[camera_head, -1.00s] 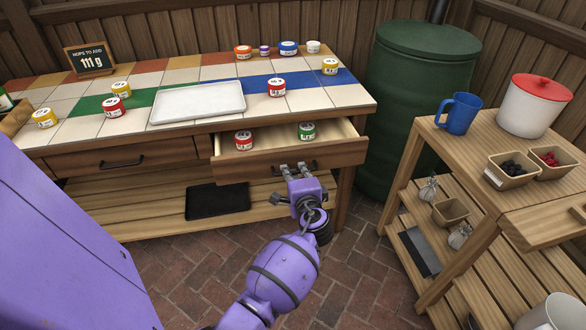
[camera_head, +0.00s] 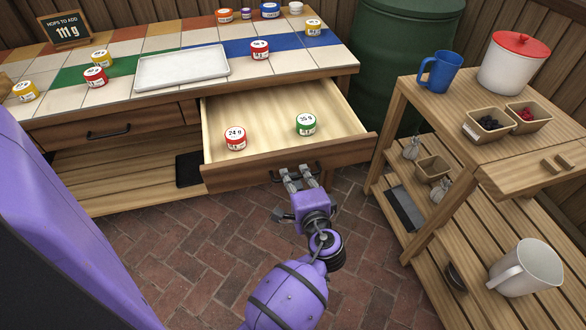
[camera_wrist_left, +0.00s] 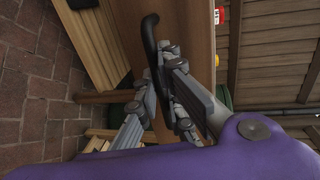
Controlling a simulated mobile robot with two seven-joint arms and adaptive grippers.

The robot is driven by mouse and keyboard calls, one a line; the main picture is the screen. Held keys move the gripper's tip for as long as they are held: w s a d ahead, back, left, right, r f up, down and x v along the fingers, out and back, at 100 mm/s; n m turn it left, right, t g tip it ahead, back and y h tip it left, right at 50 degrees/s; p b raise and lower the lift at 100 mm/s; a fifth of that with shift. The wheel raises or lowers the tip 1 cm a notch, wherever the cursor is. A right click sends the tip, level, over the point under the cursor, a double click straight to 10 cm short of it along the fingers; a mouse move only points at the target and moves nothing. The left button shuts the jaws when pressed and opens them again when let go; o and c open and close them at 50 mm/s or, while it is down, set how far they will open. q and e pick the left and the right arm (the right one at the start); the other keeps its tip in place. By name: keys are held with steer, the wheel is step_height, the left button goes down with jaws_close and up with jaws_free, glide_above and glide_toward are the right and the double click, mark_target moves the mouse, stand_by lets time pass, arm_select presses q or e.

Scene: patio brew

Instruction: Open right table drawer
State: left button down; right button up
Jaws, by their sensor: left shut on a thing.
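The right table drawer (camera_head: 232,178) is pulled out well from the tiled table, with its pale wooden inside showing. In the left wrist view the curved handle (camera_wrist_left: 149,35) runs between the fingers (camera_wrist_left: 160,95), against the wooden drawer front. The fingers partly hide the handle in the head view. My right gripper is not in view.
The left drawer (camera_head: 110,130) is closed. A white tray (camera_head: 182,68) and several jars stand on the tiled top. A wooden shelf unit (camera_head: 440,110) on the right holds a blue mug (camera_head: 440,72) and a red-lidded pot (camera_head: 514,64). Brick floor (camera_head: 170,250) is clear below the drawer.

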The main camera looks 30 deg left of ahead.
arm_select(q)
steer(key=shift+d, duration=0.1)
steer(key=c, duration=2.2)
jaws_free()
steer(key=shift+o, duration=0.2)
steer(key=v, duration=1.2)
steer(key=shift+s, duration=0.15)
